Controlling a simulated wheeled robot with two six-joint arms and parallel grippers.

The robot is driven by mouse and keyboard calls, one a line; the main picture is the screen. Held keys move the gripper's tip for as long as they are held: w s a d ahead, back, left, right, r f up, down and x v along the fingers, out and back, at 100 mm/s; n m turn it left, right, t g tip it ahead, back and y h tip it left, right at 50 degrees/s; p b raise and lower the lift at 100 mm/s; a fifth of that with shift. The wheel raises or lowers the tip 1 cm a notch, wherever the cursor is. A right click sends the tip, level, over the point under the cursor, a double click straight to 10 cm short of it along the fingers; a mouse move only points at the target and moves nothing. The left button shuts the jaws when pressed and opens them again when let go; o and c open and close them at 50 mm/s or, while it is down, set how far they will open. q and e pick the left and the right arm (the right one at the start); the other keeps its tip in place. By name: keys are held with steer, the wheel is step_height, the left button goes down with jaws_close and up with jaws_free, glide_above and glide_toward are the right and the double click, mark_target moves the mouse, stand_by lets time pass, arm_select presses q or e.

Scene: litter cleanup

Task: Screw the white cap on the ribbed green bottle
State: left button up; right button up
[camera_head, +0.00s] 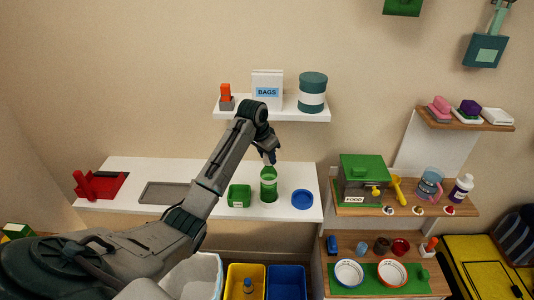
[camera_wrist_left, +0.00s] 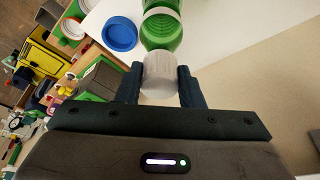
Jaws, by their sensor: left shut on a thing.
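The ribbed green bottle (camera_head: 268,187) stands upright on the white counter, with a pale band near its top. The bottle also shows in the left wrist view (camera_wrist_left: 162,28), just beyond the fingertips. My left gripper (camera_head: 269,158) is directly above the bottle's mouth, pointing down. In the wrist view my left gripper (camera_wrist_left: 160,85) is shut on the white cap (camera_wrist_left: 159,72), one dark finger on each side. The cap lines up with the bottle's neck and overlaps it in the picture; I cannot tell whether they touch. My right gripper is not in view.
A green box (camera_head: 240,196) stands left of the bottle and a blue round lid (camera_head: 302,199) lies right of it. A shelf (camera_head: 288,117) with a bags box and a canister hangs behind. A grey tray (camera_head: 168,193) lies further left on the counter (camera_head: 130,172).

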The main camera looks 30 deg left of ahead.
arm_select(q)
steer(key=shift+f, duration=0.45)
stand_by(0.4)
steer(key=o, duration=0.5)
steer(key=shift+c, duration=1.4)
steer(key=shift+a+m, duration=0.15)
steer(key=shift+m, duration=0.85)
steer(key=m, duration=0.2)
steer(key=m+g+h, duration=0.1)
steer(key=m, duration=0.1)
steer(key=shift+w+a+h, duration=0.1)
steer(key=shift+h, duration=0.2)
steer(key=m, duration=0.2)
steer(key=m+g, duration=0.1)
steer(key=m, duration=0.1)
steer(key=shift+w+m+h, duration=0.2)
steer(key=shift+m+h, duration=0.1)
steer(key=shift+h, duration=0.1)
steer(key=m, duration=0.3)
steer(key=shift+f+g, duration=0.15)
steer(key=shift+g, duration=0.25)
steer(key=o, duration=0.9)
steer(key=shift+a, duration=0.1)
